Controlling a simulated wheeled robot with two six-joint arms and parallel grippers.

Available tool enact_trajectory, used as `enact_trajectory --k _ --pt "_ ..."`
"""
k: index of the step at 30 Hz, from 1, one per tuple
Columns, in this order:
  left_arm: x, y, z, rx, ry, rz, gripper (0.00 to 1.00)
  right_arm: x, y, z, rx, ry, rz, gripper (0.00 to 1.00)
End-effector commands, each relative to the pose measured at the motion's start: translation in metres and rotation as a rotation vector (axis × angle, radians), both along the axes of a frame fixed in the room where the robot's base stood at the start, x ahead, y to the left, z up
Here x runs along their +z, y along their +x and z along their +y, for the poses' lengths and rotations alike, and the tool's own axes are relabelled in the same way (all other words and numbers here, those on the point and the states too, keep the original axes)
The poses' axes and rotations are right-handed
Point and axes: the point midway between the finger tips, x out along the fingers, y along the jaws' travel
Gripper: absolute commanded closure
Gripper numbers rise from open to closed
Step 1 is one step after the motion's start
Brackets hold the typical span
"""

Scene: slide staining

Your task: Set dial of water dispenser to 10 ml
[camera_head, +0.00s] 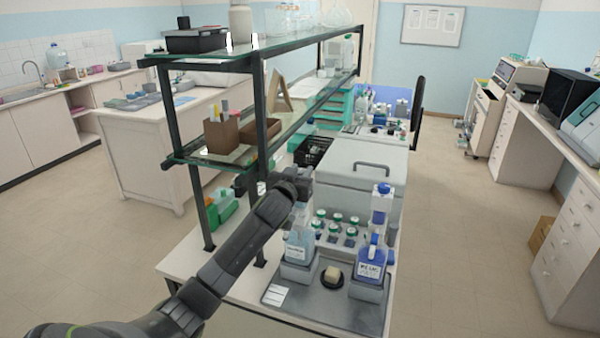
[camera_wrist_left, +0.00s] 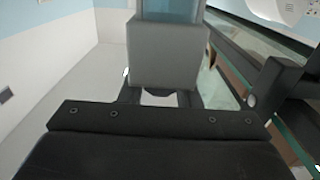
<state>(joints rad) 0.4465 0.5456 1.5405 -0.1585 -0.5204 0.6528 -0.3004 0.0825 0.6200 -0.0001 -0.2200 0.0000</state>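A bottle of pale blue liquid with a white label (camera_head: 299,246) stands in a grey holder on the left of the bench tray. It appears to be the water dispenser; its top is partly hidden by my left arm. My left gripper (camera_head: 300,186) is above and just behind this bottle. In the left wrist view, a grey block with a clear bluish part (camera_wrist_left: 165,50) is straight ahead of the gripper (camera_wrist_left: 158,97), very close to its short fingers. I cannot tell whether they touch or grip it. The dial and its setting are not readable. My right gripper is not in view.
A violet bottle (camera_head: 371,262) stands on the tray's right, with a blue-capped one (camera_head: 381,202) behind. Several green-capped vials (camera_head: 336,229) stand in a rack between them. A glass shelf frame (camera_head: 259,120) rises close beside my left arm.

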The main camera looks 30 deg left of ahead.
Motion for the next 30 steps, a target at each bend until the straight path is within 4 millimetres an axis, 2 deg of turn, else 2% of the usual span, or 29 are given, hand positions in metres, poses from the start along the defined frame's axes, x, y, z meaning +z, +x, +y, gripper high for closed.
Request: enact_trajectory --k 1,5,6,11,16,23,30 --pt "0.000 0.000 0.000 0.000 0.000 0.000 0.77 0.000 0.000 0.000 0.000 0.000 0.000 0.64" --pt "0.000 0.000 0.000 0.000 0.000 0.000 0.94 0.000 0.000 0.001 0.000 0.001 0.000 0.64" --pt "0.000 0.000 0.000 0.000 0.000 0.000 0.96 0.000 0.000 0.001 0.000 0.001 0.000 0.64" --pt "-0.001 0.000 0.000 0.010 -0.001 0.001 0.96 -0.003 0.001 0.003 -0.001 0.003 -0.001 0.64" --pt "-0.004 0.000 -0.001 0.056 -0.002 -0.001 0.96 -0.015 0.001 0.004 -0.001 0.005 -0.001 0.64" --pt "-0.007 0.001 -0.002 0.203 -0.005 -0.004 0.96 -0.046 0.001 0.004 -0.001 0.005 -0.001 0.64" --pt "-0.008 0.001 -0.002 0.426 -0.005 -0.004 0.96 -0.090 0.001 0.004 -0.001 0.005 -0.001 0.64"
